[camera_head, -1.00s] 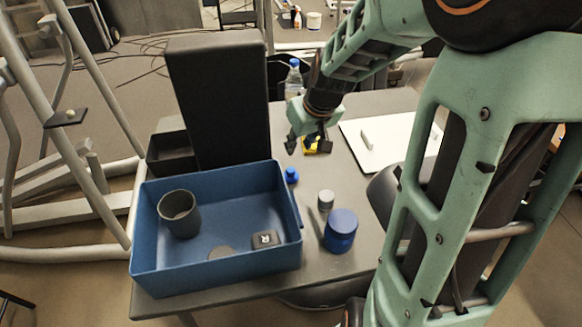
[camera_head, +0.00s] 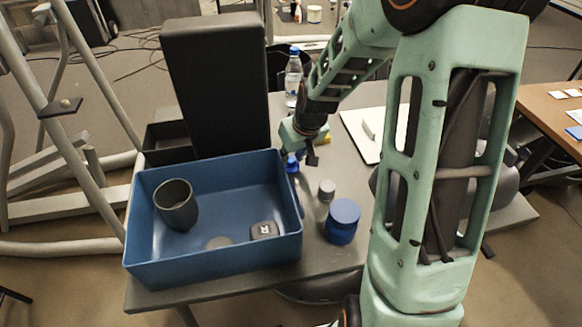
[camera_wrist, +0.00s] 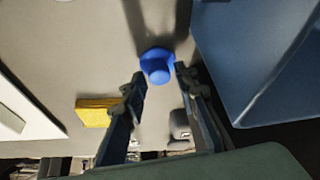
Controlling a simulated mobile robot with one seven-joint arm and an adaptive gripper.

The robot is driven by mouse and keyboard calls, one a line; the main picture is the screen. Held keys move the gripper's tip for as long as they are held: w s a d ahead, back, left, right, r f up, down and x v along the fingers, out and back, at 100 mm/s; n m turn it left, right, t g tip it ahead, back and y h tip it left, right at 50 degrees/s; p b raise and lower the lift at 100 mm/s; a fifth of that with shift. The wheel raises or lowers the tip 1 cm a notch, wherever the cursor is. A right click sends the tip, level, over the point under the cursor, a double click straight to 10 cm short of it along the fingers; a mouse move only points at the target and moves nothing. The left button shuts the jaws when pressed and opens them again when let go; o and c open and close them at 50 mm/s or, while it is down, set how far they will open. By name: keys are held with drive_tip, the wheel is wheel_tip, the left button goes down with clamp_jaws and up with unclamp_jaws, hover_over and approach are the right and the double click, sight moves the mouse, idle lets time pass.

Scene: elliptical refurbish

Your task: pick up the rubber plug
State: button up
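A small blue plug-like piece, taken as the rubber plug (camera_head: 292,165), stands on the grey table just right of the blue bin. It also shows in the wrist view (camera_wrist: 157,66), between and a little beyond the fingertips. My gripper (camera_head: 299,161) points down over it and partly overlaps it in the head view. In the wrist view my gripper (camera_wrist: 160,74) is open, with one finger on each side of the plug. I cannot tell whether a finger touches it.
The blue bin (camera_head: 140,225) stands close left of the plug and holds a dark cup (camera_head: 176,205). A grey cylinder (camera_head: 327,190) and a blue jar (camera_head: 342,222) stand nearer the front. A yellow block (camera_wrist: 97,112) lies beside my gripper. A tall dark box (camera_head: 215,85) stands behind the bin.

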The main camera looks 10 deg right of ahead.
drive_tip(key=shift+f, duration=0.1)
drive_tip(key=c, duration=0.5)
drive_tip(key=shift+c, duration=0.2)
